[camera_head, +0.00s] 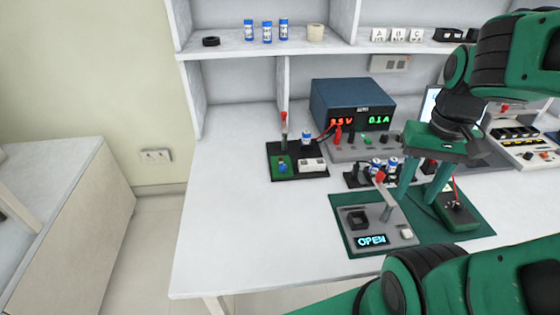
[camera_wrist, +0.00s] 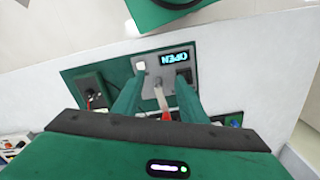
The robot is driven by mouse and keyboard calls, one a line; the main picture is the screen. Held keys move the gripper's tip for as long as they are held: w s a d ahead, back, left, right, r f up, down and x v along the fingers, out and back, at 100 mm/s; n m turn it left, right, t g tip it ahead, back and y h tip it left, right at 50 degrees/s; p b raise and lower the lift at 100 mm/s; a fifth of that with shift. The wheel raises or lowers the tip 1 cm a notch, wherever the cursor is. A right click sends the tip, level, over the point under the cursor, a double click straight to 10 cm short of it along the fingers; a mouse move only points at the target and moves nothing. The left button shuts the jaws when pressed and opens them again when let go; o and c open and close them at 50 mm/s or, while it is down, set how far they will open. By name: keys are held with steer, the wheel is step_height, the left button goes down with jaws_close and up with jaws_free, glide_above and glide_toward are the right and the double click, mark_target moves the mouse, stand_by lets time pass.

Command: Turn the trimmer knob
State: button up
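The likely trimmer knob is a small blue knob (camera_head: 283,168) on a green patch of a dark board (camera_head: 258,172), left of the power supply. A blue spot (camera_wrist: 235,123) at the right in the wrist view may be this knob. My gripper (camera_head: 416,196) is open and empty, with its two green fingers apart, over the right side of a grey panel (camera_head: 388,240) whose display reads OPEN. In the wrist view the gripper (camera_wrist: 160,82) straddles the panel's red-tipped lever (camera_wrist: 160,100) in the picture; contact cannot be told. The knob stands well left of my gripper.
A blue power supply (camera_head: 350,97) shows lit red and green digits behind the panel. Small cylinders (camera_head: 378,166) stand between them. A second red-tipped lever (camera_head: 284,125) rises from the dark board. The white bench top (camera_head: 225,235) is clear at front left. A shelf (camera_head: 230,48) is above.

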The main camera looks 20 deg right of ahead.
steer(key=w+a+n, duration=0.1)
steer(key=w, duration=1.1)
steer(key=n, duration=0.4)
glide_toward(283, 165)
step_height(283, 165, down, 9)
steer(key=shift+a+r, duration=0.1)
jaws_close()
steer(key=shift+w, duration=0.1)
